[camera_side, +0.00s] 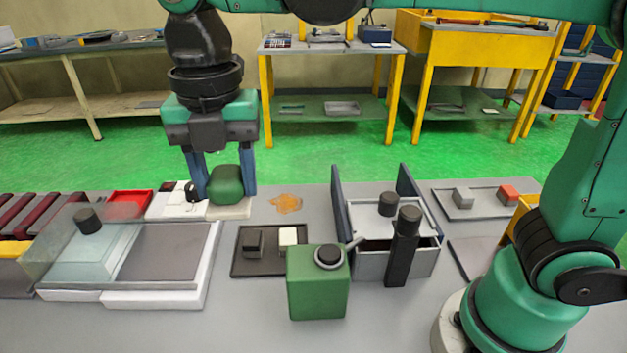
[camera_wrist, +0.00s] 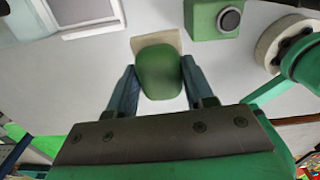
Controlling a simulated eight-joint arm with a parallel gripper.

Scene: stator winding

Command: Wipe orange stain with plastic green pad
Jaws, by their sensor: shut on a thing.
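The green pad (camera_side: 226,184) is a rounded block between the two blue fingers of my gripper (camera_side: 224,188). My gripper is shut on it, and the pad also shows between the fingers in the wrist view (camera_wrist: 160,72). The pad is at a beige plate (camera_side: 230,211) on the grey table; I cannot tell whether it touches the plate. The orange stain (camera_side: 286,203) is a small irregular patch on the table, just right of the pad in the side view, and bare. I cannot make out the stain in the wrist view.
A dark tray (camera_side: 240,268) with small blocks and a green box (camera_side: 317,290) stand in front. A grey open box with raised flaps (camera_side: 340,215) stands right of the stain. A clear-lidded case (camera_side: 205,285) lies front left. Bare table surrounds the stain.

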